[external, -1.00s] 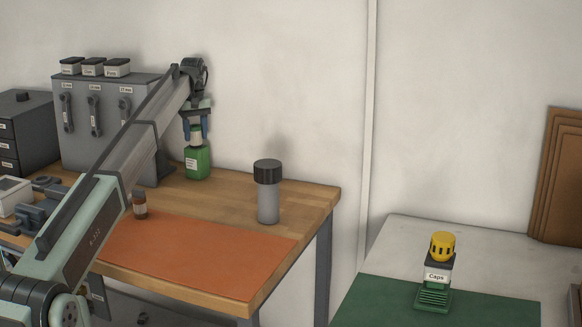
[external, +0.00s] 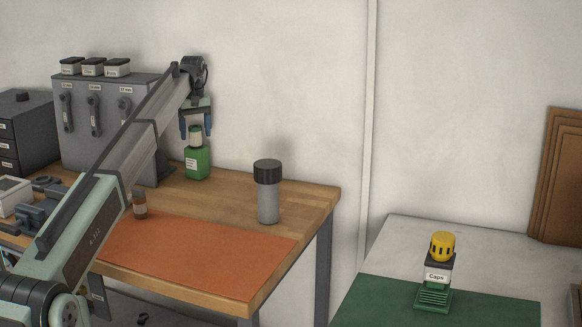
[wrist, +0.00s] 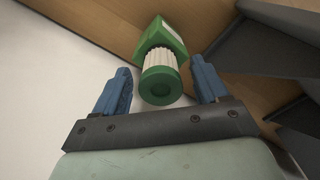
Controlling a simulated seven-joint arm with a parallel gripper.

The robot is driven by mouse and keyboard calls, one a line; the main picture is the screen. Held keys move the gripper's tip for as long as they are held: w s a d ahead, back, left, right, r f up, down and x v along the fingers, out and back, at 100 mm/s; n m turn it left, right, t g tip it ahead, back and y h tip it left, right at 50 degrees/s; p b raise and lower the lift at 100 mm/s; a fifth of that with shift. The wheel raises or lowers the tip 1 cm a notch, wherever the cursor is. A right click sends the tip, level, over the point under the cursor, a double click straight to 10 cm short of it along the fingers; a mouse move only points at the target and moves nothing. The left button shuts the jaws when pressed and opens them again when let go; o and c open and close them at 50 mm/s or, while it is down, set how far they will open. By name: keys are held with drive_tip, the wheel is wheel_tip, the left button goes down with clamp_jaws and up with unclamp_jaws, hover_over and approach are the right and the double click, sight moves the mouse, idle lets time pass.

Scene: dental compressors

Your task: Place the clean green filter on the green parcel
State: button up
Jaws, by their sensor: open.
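The clean green filter (external: 195,138), with white pleats and green ends, stands upright on top of the green parcel (external: 198,163) at the back of the wooden bench. In the wrist view the filter (wrist: 160,84) shows its round green end with a dark centre, and the green parcel (wrist: 167,34) lies beyond it. My gripper (external: 196,131) is open just above, with one blue finger on each side of the filter's upper end. In the wrist view, gaps show between both fingers and the filter.
A grey cylinder with a black lid (external: 268,192) stands right of the parcel. A grey cabinet (external: 105,125) stands to the left. A small brown bottle (external: 140,205) is near the orange mat (external: 200,255). A yellow-topped Caps stack (external: 437,272) stands on the right table.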

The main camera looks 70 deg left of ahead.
sight(195, 127)
wheel_tip(195, 127, up, 12)
drive_tip(key=shift+f, duration=0.2)
idle(0.6)
